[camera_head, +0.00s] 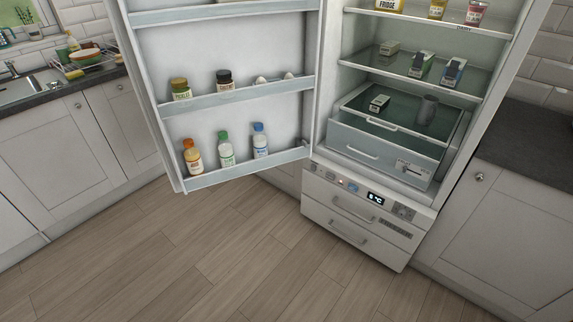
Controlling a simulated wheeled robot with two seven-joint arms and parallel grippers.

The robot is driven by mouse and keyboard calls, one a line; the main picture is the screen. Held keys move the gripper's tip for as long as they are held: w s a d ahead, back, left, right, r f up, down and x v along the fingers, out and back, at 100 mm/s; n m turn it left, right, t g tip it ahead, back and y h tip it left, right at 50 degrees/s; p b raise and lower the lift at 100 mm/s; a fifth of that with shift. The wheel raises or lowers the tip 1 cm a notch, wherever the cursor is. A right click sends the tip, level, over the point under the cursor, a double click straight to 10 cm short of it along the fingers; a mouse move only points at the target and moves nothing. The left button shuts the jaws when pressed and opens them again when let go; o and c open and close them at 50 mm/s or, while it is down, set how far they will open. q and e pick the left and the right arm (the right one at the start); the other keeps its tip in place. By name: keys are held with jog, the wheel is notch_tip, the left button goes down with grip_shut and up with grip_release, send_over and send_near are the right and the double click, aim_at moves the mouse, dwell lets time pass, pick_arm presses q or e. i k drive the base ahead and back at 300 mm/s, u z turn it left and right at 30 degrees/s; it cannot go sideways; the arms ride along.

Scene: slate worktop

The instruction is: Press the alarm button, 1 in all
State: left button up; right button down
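An open fridge (323,120) stands in the middle of the view. Its front control strip (362,192), below the drawer compartment, carries small controls left of a lit display (376,199) that appears to read 8 °C. A small red light (340,181) glows left of the display, with a bluish round control (353,187) beside it. A grey control block (403,211) sits right of the display. The labels are too small to read, so I cannot tell which control is the alarm button. Neither of my grippers is in view.
The fridge door (240,60) stands wide open to the left, with bottles and jars in its racks. White cabinets and dark worktops (530,150) flank the fridge. A dish rack (90,60) is by the sink. The wooden floor (200,255) in front is clear.

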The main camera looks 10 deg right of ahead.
aim_at(331, 177)
jog(key=u, duration=0.25)
jog(key=i, duration=1.15)
jog(key=z, duration=0.1)
